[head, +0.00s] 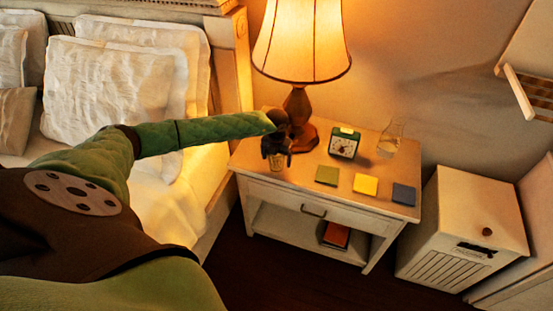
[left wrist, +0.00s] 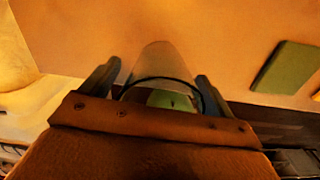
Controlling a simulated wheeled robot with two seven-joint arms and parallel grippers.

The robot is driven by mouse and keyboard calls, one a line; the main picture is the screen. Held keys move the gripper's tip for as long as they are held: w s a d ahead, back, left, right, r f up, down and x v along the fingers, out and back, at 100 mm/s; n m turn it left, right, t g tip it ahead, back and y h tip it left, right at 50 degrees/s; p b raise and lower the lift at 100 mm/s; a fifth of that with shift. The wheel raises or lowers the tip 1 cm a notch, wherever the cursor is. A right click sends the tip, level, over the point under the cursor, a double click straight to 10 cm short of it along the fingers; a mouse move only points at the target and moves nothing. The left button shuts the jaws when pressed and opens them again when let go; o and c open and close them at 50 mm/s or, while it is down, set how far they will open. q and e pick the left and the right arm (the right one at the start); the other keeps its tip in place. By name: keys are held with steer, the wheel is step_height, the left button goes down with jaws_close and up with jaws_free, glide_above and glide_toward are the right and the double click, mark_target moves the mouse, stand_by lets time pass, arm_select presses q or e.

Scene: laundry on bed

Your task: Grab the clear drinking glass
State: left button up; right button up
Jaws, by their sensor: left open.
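A clear drinking glass (left wrist: 163,62) stands between the two fingers of my left gripper (left wrist: 158,72) in the left wrist view, with its dark rim nearest the camera. The fingers are apart, one on each side of it, and I cannot tell whether either touches it. In the head view my left gripper (head: 276,153) points down over the left part of the nightstand, by the lamp base. The lower part of the glass (head: 276,165) shows just below the gripper, and the rest is hidden. My right gripper is not in view.
The nightstand (head: 263,196) also holds a lit lamp (head: 300,48), a small green clock (head: 344,143), another clear glass vessel (head: 390,139), and green (head: 327,175), yellow (head: 365,184) and blue (head: 403,194) squares. The bed (head: 170,210) is at left, a white cabinet (head: 465,230) at right.

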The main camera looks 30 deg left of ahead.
arm_select(q)
steer(key=shift+f, duration=0.1)
steer(key=c, duration=1)
steer(key=shift+c, duration=1)
